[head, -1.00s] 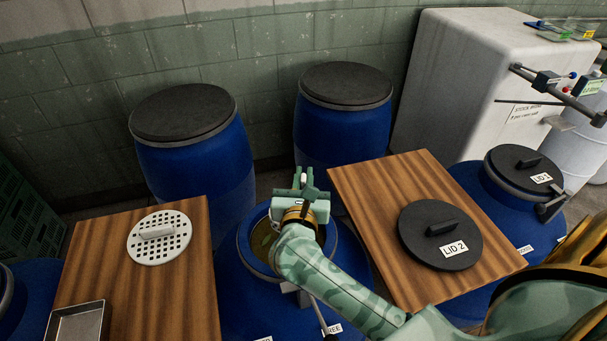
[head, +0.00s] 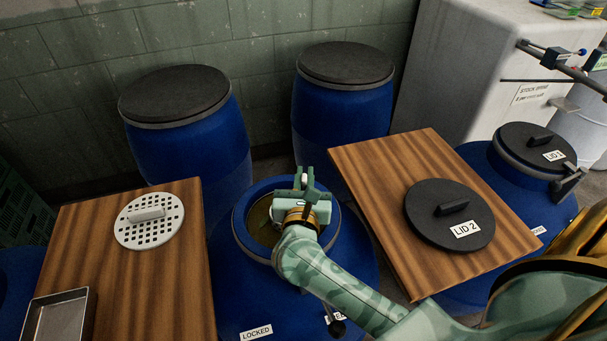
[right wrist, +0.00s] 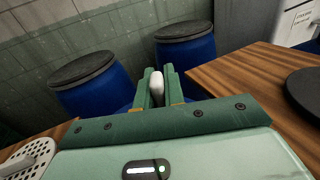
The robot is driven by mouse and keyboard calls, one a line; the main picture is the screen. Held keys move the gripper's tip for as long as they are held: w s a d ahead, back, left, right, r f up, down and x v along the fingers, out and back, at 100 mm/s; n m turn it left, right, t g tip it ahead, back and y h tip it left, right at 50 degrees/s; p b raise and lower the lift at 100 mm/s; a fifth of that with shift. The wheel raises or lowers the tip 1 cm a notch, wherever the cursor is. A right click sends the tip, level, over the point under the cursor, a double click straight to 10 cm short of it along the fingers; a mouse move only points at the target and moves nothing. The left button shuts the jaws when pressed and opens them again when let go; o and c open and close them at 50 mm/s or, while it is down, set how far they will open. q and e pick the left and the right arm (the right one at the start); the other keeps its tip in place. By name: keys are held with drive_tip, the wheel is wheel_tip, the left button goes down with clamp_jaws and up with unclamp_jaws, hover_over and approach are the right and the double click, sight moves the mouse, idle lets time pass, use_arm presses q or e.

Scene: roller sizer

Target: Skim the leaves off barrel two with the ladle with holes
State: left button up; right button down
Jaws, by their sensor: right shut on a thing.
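The open blue barrel (head: 238,240) between the two boards shows brownish liquid (head: 262,222) inside; I take it for barrel two. Single leaves are hard to make out. My right gripper (head: 303,180) is over its opening, and my arm hides the right part of the mouth. In the right wrist view my gripper (right wrist: 158,88) is shut on a white rounded handle (right wrist: 157,82). What hangs below the handle is hidden, so I cannot see the ladle's bowl. My left gripper is out of view.
A white perforated disc (head: 149,221) and a metal tray (head: 58,318) lie on the left board (head: 180,270). LID 2 (head: 449,214) lies on the right board (head: 385,165). Two closed barrels (head: 185,140) (head: 342,110) stand behind.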

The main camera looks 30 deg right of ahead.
drive_tip(key=shift+f, duration=0.1)
idle(0.5)
drive_tip(key=shift+s, duration=0.15)
drive_tip(key=shift+v, duration=1.05)
drive_tip(key=shift+x, duration=2.3)
drive_tip(key=shift+a, duration=0.15)
drive_tip(key=shift+v, duration=2.2)
